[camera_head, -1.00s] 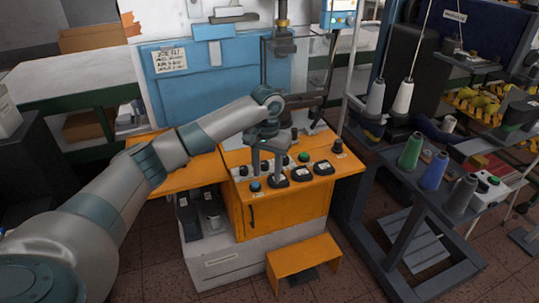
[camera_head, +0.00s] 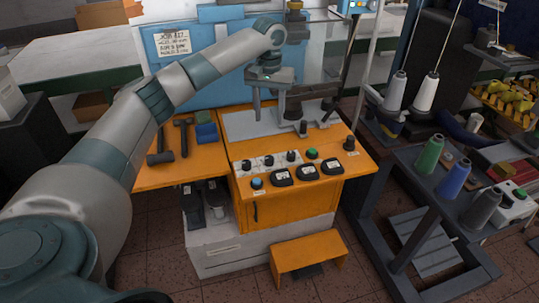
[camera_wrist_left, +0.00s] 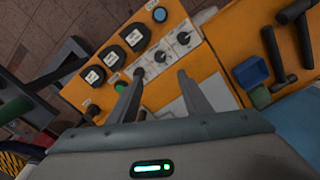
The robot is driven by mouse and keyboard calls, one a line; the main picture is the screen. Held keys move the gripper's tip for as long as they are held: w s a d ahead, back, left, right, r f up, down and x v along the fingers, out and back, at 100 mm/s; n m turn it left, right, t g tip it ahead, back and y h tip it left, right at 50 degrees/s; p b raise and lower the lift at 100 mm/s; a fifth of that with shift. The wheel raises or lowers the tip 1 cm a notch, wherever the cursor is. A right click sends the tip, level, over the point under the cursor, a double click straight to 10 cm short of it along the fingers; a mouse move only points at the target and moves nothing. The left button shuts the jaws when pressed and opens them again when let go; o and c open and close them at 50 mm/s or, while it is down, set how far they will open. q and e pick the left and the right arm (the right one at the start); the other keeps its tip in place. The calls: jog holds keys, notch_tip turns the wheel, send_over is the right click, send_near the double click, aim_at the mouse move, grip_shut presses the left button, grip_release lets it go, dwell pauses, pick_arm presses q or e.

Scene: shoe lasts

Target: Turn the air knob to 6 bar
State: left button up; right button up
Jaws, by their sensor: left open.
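The orange machine's front panel carries a row of three small dark knobs on pale dial plates: a left knob (camera_head: 246,165), a middle knob (camera_head: 268,160) and a right knob (camera_head: 291,156). I cannot read which is the air knob. In the left wrist view they run diagonally: left knob (camera_wrist_left: 183,38), middle knob (camera_wrist_left: 160,57), right knob (camera_wrist_left: 140,72). Three black-rimmed gauges (camera_head: 307,172) sit in front of them; their readings are too small to tell. My left gripper (camera_head: 270,115) is open and empty, above and behind the knob row, apart from it. My right gripper is not in view.
A blue button (camera_head: 257,184), a green button (camera_head: 312,154) and a black knob (camera_head: 349,143) share the panel. Hammers (camera_head: 183,135) and a blue box (camera_head: 206,132) lie to the left. A dark post (camera_head: 303,127) stands behind the panel. Thread cones (camera_head: 430,154) stand at right.

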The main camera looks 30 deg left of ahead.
aim_at(269, 158)
pick_arm(q)
notch_tip(269, 158, down, 16)
jog(key=p, duration=0.4)
jog(key=shift+f, duration=0.5)
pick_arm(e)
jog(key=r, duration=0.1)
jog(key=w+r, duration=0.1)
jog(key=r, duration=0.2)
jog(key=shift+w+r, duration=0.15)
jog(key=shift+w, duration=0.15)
pick_arm(q)
jog(key=c, duration=1)
jog(key=shift+c, duration=0.2)
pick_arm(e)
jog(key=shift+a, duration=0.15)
